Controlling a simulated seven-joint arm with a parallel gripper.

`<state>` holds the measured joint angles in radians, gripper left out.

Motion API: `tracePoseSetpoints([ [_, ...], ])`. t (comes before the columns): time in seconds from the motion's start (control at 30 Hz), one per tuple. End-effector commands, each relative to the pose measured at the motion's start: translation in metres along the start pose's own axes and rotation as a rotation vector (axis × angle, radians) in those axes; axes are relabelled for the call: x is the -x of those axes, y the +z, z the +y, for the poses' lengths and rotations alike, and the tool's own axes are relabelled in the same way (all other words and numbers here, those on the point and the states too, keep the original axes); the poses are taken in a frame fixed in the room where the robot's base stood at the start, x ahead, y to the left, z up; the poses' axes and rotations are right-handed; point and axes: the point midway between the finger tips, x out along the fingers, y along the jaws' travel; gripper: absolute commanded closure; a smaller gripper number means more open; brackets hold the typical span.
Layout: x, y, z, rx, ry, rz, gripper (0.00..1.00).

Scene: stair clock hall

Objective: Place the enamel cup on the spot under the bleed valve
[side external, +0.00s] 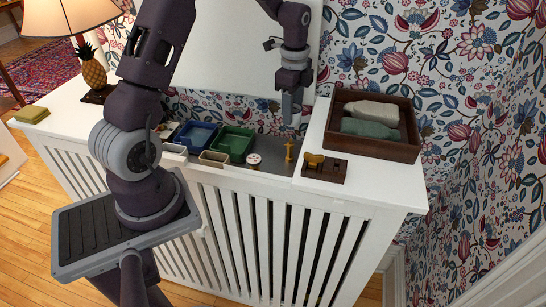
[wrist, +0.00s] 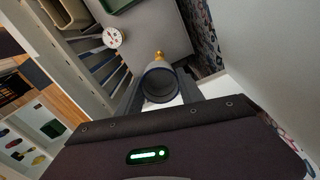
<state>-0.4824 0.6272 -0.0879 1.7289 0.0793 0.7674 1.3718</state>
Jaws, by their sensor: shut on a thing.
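The enamel cup (wrist: 160,86), grey with a dark inside and rim, sits between the two fingers of my gripper (wrist: 160,92) in the wrist view. My gripper (side external: 291,112) is shut on it, above the recessed grey strip behind the white slatted cover. In the side view the cup cannot be told apart clearly from the fingers. A small brass valve (side external: 288,152) stands up from the strip, below my gripper. Its brass top (wrist: 159,55) shows just beyond the cup in the wrist view. No marked spot under the valve can be made out.
A round white-topped thing with red marks (side external: 253,160) stands left of the valve. Green (side external: 233,143) and blue (side external: 195,136) trays and a beige box (side external: 214,158) lie farther left. A wooden block with a yellow piece (side external: 324,168) and a brown tray (side external: 372,149) are at right.

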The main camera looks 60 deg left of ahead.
Motion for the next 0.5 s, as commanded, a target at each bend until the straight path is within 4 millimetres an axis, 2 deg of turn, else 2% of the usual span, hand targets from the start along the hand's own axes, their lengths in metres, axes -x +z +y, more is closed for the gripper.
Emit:
tracePoseSetpoints([
  [0.1,-0.024,0.03,0.006,0.213,0.004,-0.005,1.0],
  [0.2,-0.038,0.047,0.01,0.34,0.003,-0.008,1.0],
  [0.27,-0.047,0.052,0.011,0.378,0.003,-0.008,1.0],
  [0.4,-0.082,0.053,0.013,0.395,0.006,-0.009,1.0],
  [0.5,-0.099,0.053,0.013,0.392,0.003,-0.009,1.0],
])
